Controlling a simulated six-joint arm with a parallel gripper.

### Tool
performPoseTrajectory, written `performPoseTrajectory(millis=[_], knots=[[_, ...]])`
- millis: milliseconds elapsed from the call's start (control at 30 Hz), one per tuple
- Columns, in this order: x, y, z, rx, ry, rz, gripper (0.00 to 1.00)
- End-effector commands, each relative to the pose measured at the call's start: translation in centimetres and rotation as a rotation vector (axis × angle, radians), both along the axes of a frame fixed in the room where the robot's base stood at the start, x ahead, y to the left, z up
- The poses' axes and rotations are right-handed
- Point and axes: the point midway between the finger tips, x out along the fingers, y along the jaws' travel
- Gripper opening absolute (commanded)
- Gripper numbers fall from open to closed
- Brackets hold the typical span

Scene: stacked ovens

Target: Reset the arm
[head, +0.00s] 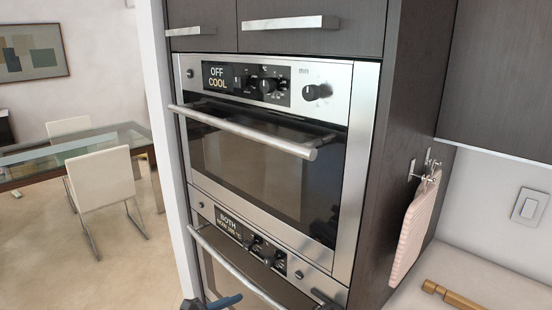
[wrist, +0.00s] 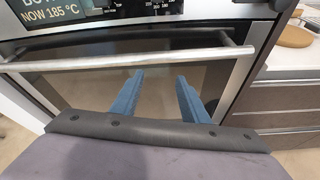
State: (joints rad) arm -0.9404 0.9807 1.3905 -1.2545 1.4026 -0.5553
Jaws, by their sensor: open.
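My gripper (wrist: 158,98) shows in the wrist view as two blue fingers, spread apart with nothing between them. The fingers point at the dark glass front of the lower oven (wrist: 75,92), below its long metal handle (wrist: 125,59). I cannot tell how far the fingertips are from the glass. In the head view only a small blue part of my arm's end shows at the bottom edge; the rest is cut off. The lower oven (head: 318,277) has a lit display, which reads "NOW 185 °C" in the wrist view.
The upper oven (head: 345,108) is shut, its display reading "OFF COOL"; its handle (head: 245,132) juts out. A pink board (head: 415,228) hangs on the cabinet side at the right. A dining table (head: 75,150) and chairs stand left, with open floor before them.

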Motion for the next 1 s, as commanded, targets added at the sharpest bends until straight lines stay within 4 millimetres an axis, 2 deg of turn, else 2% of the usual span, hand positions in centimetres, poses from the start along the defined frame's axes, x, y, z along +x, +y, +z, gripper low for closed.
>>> performPoseTrajectory(millis=[33, 100, 167, 200, 267, 300, 367, 400, 500, 600, 700, 867, 1000], knots=[[-1.6, -0.7, -3.0, 0.071, 0.047, -0.039, 0.41], [-4.2, -1.8, -6.9, 0.172, 0.107, -0.112, 0.41], [-6.9, -2.9, -9.9, 0.246, 0.156, -0.188, 0.41], [-9.0, -3.6, -11.5, 0.299, 0.184, -0.249, 0.41], [-12.4, -4.7, -13.4, 0.386, 0.221, -0.355, 0.41], [-14.8, -5.3, -14.3, 0.449, 0.241, -0.44, 0.41], [-18.3, -6.6, -15.0, 0.544, 0.255, -0.589, 0.41], [-20.2, -7.4, -15.1, 0.605, 0.255, -0.692, 0.41], [-24.3, -9.5, -14.3, 0.747, 0.229, -0.955, 0.41], [-27.0, -11.4, -12.7, 0.864, 0.185, -1.188, 0.41], [-28.8, -13.2, -10.9, 0.957, 0.135, -1.373, 0.41], [-30.4, -16.4, -7.9, 1.078, 0.03, -1.606, 0.41], [-29.2, -19.1, -5.4, 1.21, -0.092, -1.706, 0.41]])
